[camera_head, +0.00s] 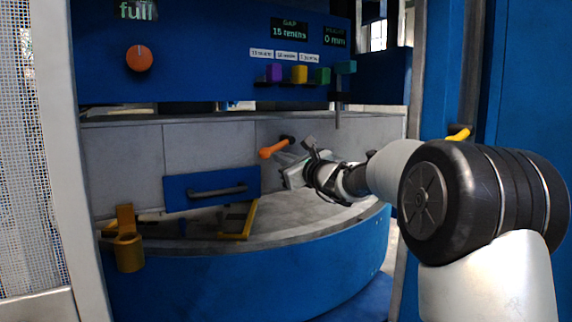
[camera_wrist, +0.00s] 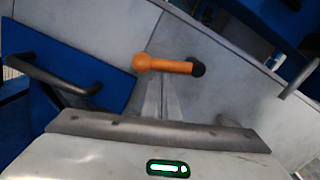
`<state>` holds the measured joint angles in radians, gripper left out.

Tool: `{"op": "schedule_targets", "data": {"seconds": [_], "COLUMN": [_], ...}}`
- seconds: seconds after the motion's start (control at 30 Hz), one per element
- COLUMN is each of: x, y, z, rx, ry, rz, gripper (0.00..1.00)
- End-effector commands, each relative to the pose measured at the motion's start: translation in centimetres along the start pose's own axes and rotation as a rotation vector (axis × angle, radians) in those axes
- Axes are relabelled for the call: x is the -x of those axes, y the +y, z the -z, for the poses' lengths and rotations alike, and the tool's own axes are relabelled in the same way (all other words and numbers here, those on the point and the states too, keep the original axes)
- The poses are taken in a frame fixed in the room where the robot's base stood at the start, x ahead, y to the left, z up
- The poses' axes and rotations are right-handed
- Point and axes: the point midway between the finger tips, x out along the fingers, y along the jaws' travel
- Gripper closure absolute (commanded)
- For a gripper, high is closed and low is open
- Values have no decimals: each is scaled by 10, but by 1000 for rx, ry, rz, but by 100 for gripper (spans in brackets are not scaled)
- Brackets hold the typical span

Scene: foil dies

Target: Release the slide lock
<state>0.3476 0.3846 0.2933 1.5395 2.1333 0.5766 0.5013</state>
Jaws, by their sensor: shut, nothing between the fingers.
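An orange lever (camera_head: 273,149) sticks out from a dark round hub on the grey panel wall; no label shows whether it is the slide lock. In the wrist view the lever (camera_wrist: 163,65) lies nearly level, with its rounded end to the left and the dark hub to the right. My gripper (camera_head: 290,166) is just in front of and below the lever. In the wrist view its shut, empty fingers (camera_wrist: 163,88) point at the lever's middle. I cannot tell whether the fingertips touch it.
A blue drawer front (camera_head: 180,189) with a dark bar handle (camera_head: 217,191) is left of the lever. A yellow bracket (camera_head: 128,245) and yellow frame (camera_head: 249,222) sit at the curved table. Above are an orange knob (camera_head: 139,58) and several coloured blocks (camera_head: 299,74).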

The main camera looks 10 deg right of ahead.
Motion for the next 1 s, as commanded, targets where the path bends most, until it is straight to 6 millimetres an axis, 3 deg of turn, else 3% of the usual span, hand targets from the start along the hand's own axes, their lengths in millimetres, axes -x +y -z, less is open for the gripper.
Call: {"op": "schedule_targets", "data": {"seconds": [0.13, 1.0], "x": [0, -1], "y": [3, 4], "z": [-6, -14], "rx": [-76, -69], "ry": [-2, -4], "rz": [3, 2], "gripper": [100, 100]}}
